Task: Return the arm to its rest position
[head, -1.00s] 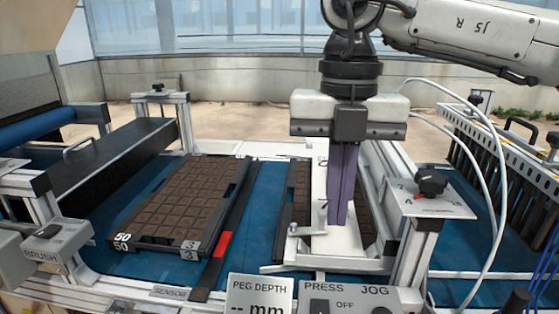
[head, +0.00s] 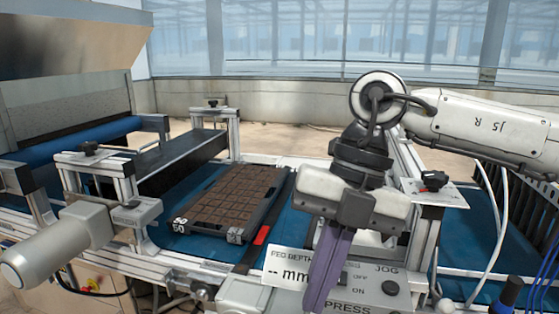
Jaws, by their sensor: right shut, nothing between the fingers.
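My right gripper (head: 318,305) hangs in front of the press panel, pointing down and slightly left. Its purple fingers are shut together with nothing between them. My right arm (head: 480,122) comes in from the right above the machine. The gripper covers part of the control panel (head: 390,305) marked PRESS and JOG and the edge of the PEG DEPTH display (head: 285,262). Whether the fingers touch the panel cannot be told. My left gripper is not in view.
A seed tray (head: 232,200) filled with dark soil lies on the blue conveyor (head: 185,190). A black bar with a red mark (head: 261,236) lies beside it. A clamp knob (head: 434,180) stands on the right frame. A grey cylinder housing (head: 55,245) sits at lower left.

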